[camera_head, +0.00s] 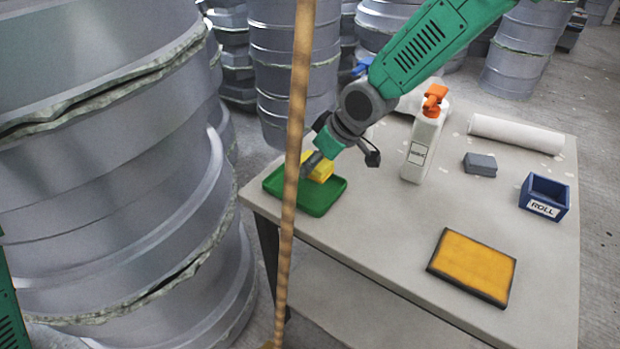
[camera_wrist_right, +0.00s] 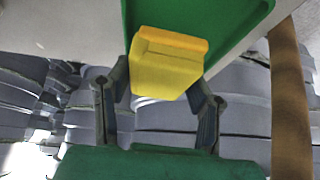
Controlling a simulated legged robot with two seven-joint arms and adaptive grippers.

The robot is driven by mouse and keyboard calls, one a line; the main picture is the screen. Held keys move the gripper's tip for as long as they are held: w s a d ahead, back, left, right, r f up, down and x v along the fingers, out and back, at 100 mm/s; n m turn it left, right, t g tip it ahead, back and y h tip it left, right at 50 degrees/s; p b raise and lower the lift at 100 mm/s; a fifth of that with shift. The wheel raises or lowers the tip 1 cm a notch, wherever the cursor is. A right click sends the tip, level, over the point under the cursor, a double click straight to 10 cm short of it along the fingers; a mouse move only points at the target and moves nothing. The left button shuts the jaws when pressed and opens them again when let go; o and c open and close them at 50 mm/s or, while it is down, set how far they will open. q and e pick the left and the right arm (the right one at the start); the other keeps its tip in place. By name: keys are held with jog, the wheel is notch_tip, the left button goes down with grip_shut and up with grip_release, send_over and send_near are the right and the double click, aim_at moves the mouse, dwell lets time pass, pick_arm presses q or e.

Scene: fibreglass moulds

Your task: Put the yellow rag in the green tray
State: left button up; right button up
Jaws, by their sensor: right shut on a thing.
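A yellow rag (camera_head: 319,169) is a small folded block, held in my right gripper (camera_head: 312,166) over the far part of the green tray (camera_head: 317,205). The tray lies at the table's left corner. In the right wrist view the rag (camera_wrist_right: 168,66) sits between the two fingers of the right gripper (camera_wrist_right: 163,82), with the green tray (camera_wrist_right: 250,12) behind it. I cannot tell whether the rag touches the tray floor. My left gripper is not in view; only a bit of green shows at the left edge of the head view.
A white spray bottle (camera_head: 422,145) with an orange top stands right of my right arm. A grey block (camera_head: 480,164), blue box (camera_head: 545,196), white roll (camera_head: 516,133) and orange pad (camera_head: 472,265) lie further right. A thin brown pole (camera_head: 295,120) crosses before the tray. Large moulds (camera_head: 110,190) stand left.

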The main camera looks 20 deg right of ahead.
aim_at(305, 186)
jog(key=f, duration=0.1)
jog(key=a+f, duration=0.1)
jog(key=f+b, duration=0.1)
jog(key=f, duration=0.1)
jog(key=shift+a, duration=0.4)
jog(key=shift+w+a+f, duration=0.1)
jog(key=shift+w+a, duration=0.1)
jog(key=shift+a, duration=0.8)
jog(key=shift+h, duration=0.3)
jog(key=shift+d, duration=0.3)
jog(key=o, duration=1.1)
jog(key=shift+d+f, duration=0.2)
jog(key=shift+d, duration=1)
jog(key=shift+a, duration=0.35)
jog(key=shift+a+r, duration=0.15)
jog(key=shift+a, duration=0.65)
jog(key=shift+d, duration=0.85)
jog(key=shift+a+r, duration=0.1)
jog(key=shift+a, duration=0.25)
jog(key=v, duration=0.2)
jog(key=p+v, duration=0.1)
jog(key=v, duration=0.1)
jog(key=shift+a+r, duration=0.15)
jog(key=shift+a, duration=0.1)
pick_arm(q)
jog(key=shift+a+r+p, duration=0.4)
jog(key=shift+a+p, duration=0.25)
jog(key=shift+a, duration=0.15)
pick_arm(e)
jog(key=shift+v, duration=3.85)
